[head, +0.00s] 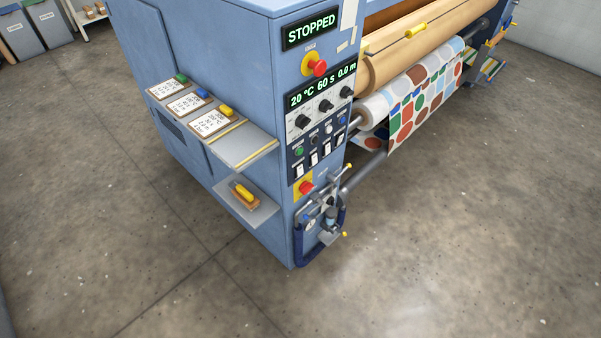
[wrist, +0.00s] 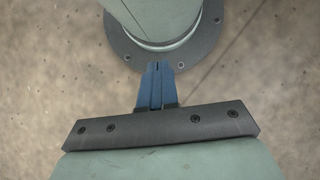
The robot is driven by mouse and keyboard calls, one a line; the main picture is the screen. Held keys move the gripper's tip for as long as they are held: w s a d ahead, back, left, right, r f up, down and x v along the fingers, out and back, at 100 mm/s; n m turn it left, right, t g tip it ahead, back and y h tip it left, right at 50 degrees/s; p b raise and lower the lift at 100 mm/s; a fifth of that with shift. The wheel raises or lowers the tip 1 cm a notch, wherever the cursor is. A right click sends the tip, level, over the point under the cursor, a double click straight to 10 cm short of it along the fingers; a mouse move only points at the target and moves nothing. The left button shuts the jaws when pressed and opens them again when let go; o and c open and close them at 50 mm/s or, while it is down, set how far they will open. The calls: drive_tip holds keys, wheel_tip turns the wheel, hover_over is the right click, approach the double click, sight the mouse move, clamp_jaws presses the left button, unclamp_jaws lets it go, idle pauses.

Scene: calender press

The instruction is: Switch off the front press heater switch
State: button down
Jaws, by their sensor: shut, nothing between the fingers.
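The front panel (head: 291,157) of the blue press is in the head view. It carries a row of white rocker switches (head: 314,159) below a row of round buttons. Their labels are too small to read, so I cannot tell which one is the front heater switch or which way each is set. My gripper (wrist: 159,70) shows in the wrist view as two blue fingers, shut together and empty over the bare floor. It is not in the head view. No switch is in the wrist view, so my gripper is apart from the panel there.
Red emergency buttons sit above (head: 319,68) and below (head: 305,188) the switches. Displays read STOPPED (head: 311,30) and 20 °C, 60 s, 0.0 m (head: 323,85). Side shelves (head: 247,149) jut out left. A patterned fabric roll (head: 425,98) lies right. The floor in front is clear.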

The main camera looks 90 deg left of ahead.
drive_tip(key=a+r+n+t+h, duration=0.2)
drive_tip(key=a+n, duration=0.3)
drive_tip(key=a, duration=0.7)
drive_tip(key=a+r+n+t+h, duration=0.15)
drive_tip(key=a+n, duration=0.35)
drive_tip(key=a, duration=0.6)
drive_tip(key=s+a+r+n+t+y, duration=0.15)
drive_tip(key=s+a+r+y, duration=0.35)
drive_tip(key=a, duration=0.8)
drive_tip(key=s+a+r+n+t+y, duration=0.1)
drive_tip(key=s+a+r+n, duration=0.2)
drive_tip(key=s+a, duration=0.7)
drive_tip(key=s+a+r+n+t+y, duration=0.1)
drive_tip(key=s+a+r+n+y, duration=0.2)
drive_tip(key=a, duration=1.2)
drive_tip(key=a+r+m+y, duration=0.3)
drive_tip(key=a+r+y, duration=0.3)
drive_tip(key=r, duration=0.4)
drive_tip(key=s+a+r+m+y, duration=0.1)
drive_tip(key=a+r+m+y, duration=0.2)
drive_tip(key=a+r+y, duration=0.4)
wheel_tip(320, 180, up, 3)
drive_tip(key=shift+s+a+f, duration=0.1)
drive_tip(key=shift+s+a, duration=0.2)
drive_tip(key=shift+a, duration=0.05)
drive_tip(key=shift+s+a, duration=0.1)
